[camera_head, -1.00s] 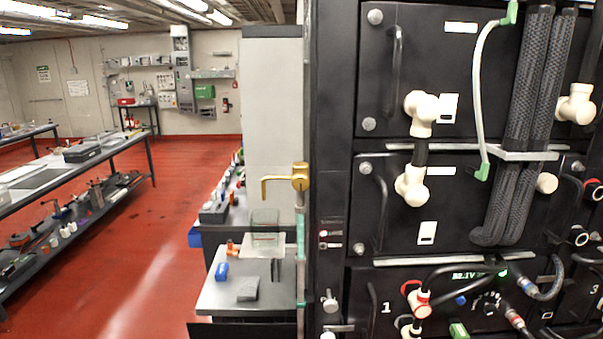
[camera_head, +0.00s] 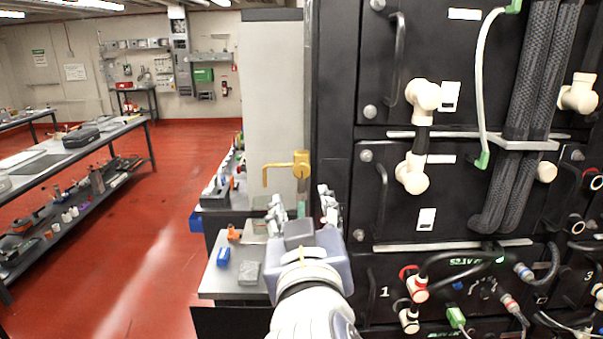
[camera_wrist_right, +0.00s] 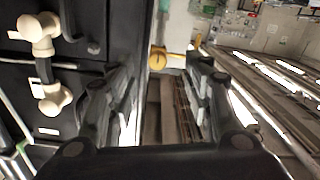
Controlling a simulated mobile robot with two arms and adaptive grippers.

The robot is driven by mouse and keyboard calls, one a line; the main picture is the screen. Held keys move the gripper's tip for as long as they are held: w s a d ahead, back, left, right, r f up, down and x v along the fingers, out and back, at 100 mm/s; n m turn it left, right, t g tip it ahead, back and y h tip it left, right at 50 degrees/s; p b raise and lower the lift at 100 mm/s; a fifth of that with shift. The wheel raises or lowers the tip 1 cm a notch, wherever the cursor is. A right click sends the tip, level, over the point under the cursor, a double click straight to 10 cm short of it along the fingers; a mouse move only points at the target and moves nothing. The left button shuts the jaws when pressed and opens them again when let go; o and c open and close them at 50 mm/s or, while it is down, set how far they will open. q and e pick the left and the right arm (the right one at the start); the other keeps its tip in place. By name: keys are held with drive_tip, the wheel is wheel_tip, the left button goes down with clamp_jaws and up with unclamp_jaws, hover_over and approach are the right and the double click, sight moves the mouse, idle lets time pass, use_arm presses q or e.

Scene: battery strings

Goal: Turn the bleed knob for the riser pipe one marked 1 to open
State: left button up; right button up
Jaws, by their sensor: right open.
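A black unit front marked 1 (camera_head: 384,292) is at the lower right in the head view. It has a round dial knob (camera_head: 487,290) and red and white fittings (camera_head: 418,288). I cannot tell which part is the bleed knob. A brass handle (camera_head: 298,166) sticks out to the left beside the black rack; it also shows in the wrist view (camera_wrist_right: 158,58). My right gripper (camera_head: 302,204) is open and empty, just below the brass handle and apart from it in the head view. In the wrist view the handle lies beyond the fingertips (camera_wrist_right: 165,78). My left gripper is not in view.
The black rack (camera_head: 341,125) fills the right side, with white elbow fittings (camera_head: 423,95) and dark braided hoses (camera_head: 527,110) standing out from it. A small grey table (camera_head: 215,285) stands left of the gripper. The red floor (camera_head: 165,215) further left is open.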

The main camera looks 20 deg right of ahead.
sight(302, 172)
drive_tip(key=p+x, duration=0.1)
drive_tip(key=x, duration=0.2)
drive_tip(key=r+p+x, duration=0.1)
drive_tip(key=x, duration=0.2)
drive_tip(key=r+p+x, duration=0.1)
drive_tip(key=p+x, duration=0.1)
drive_tip(key=x, duration=0.1)
drive_tip(key=shift+d, duration=0.15)
drive_tip(key=shift+w+d+f, duration=0.1)
drive_tip(key=shift+w, duration=0.55)
drive_tip(key=c, duration=1.1)
